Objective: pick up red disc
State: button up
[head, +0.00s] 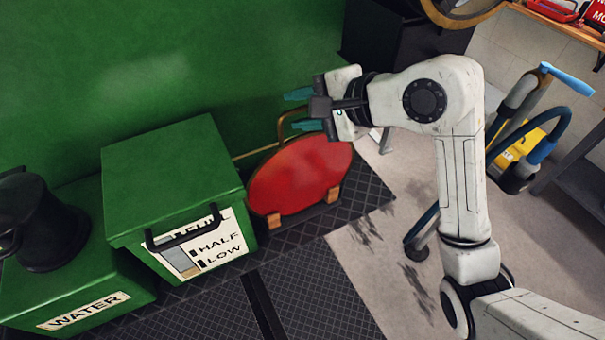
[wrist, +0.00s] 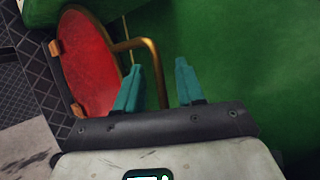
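The red disc (head: 301,174) stands upright on edge on the dark tread-plate floor, against the green wall, with small wooden blocks at its lower edge. A brass loop handle rises at its top. In the wrist view the red disc (wrist: 88,65) is at the left, and its brass handle (wrist: 150,62) reaches toward my fingers. My gripper (head: 297,110) is open, its two teal fingers apart, above the disc near the handle. In the wrist view the handle passes behind or beside the left finger of my gripper (wrist: 157,78); I cannot tell whether they touch. Nothing is held.
A green box (head: 172,180) with a level label stands left of the disc. A green water tank (head: 90,290) with a dark can (head: 38,222) on it is further left. A yellow vacuum cleaner (head: 522,160) is at the right.

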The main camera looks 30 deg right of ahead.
grip_shut()
dwell(1.2)
